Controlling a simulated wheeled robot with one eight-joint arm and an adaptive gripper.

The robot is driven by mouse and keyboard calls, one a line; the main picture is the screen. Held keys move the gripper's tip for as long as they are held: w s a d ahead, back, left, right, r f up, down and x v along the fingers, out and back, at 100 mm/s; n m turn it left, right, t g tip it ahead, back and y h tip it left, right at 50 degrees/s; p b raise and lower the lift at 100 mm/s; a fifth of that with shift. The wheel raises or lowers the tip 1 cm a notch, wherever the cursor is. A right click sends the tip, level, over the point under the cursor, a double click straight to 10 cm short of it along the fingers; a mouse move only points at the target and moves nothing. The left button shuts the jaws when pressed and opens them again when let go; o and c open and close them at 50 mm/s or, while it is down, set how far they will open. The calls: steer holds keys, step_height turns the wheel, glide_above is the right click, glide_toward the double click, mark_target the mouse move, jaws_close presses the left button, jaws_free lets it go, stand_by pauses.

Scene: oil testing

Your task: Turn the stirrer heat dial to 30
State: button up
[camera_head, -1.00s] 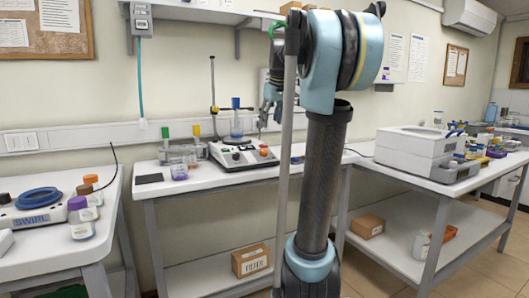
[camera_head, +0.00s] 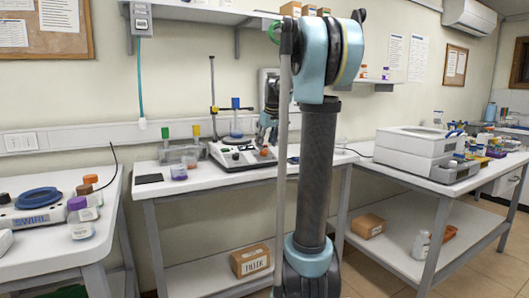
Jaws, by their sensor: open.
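The stirrer (camera_head: 240,160) is a white unit with a dark control panel on the middle table. A red-orange dial (camera_head: 264,153) shows at the right of its front. I cannot read the dial's setting or tell which control is the heat dial. My gripper (camera_head: 264,147) is small and dark, at the right of the stirrer, pointing down, close to the dial. Its jaws are open; I cannot tell if they touch the dial or are around it. The wrist above and my arm hide part of the stirrer's right side.
A blue-topped vessel (camera_head: 236,122) stands on the stirrer beside an upright metal rod (camera_head: 213,95). A dark pad (camera_head: 149,178) lies further left. The table's front edge is bare.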

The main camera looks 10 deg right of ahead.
mark_target(265, 151)
steer(key=shift+x, duration=2.1)
steer(key=c, duration=1)
